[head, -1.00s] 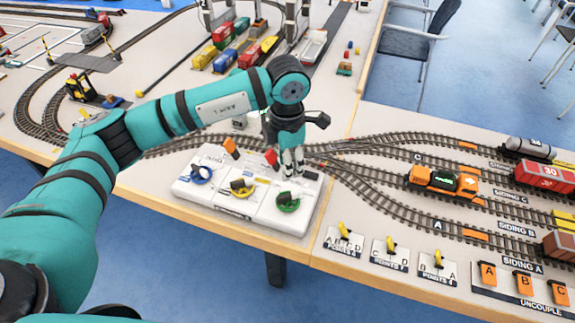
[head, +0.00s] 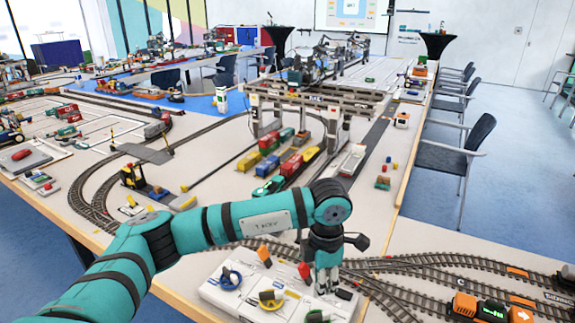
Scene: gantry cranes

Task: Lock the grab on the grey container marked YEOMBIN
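The gantry crane (head: 315,95) stands mid-table, with rows of coloured containers beneath it. The marking YEOMBIN is not readable on any of them, and I cannot pick out the grey container for certain. A white control box (head: 225,298) is at the near table edge, with blue (head: 231,279), yellow (head: 270,299) and green (head: 316,317) ringed knobs, an orange lever (head: 264,255) and a red lever (head: 304,270). My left gripper (head: 327,288) points down over the box's back right part, just right of the red lever. Its fingertips are too small to judge. My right gripper is out of view.
Red (head: 291,165), yellow (head: 269,144) and blue (head: 268,166) containers sit under the crane. A pale truck bed (head: 352,160) stands on the dark lane to the right. Rails curve around the box.

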